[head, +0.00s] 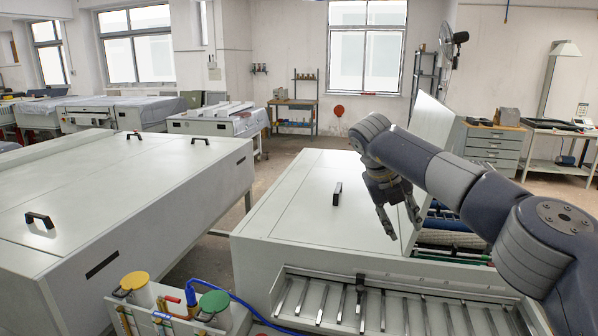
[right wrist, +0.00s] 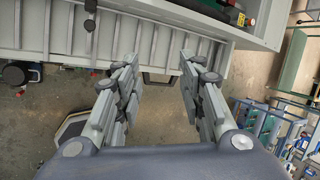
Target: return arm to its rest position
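My right arm (head: 440,175) reaches in from the lower right of the head view, over the white plate processor (head: 280,215). Its gripper (head: 403,222) hangs downward above the machine, beside the raised lid (head: 433,122). In the right wrist view the two fingers of this gripper (right wrist: 162,90) are spread wide apart with nothing between them. Beyond the fingertips lie the slatted tray of the machine and the floor. My left arm and gripper are not in view.
The slatted feed tray (head: 400,310) is at the front of the processor. A second white machine (head: 110,195) stands at left. Containers with a yellow lid (head: 135,281) and a green lid (head: 213,301) stand between them. A drawer cabinet (head: 492,148) is behind at right.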

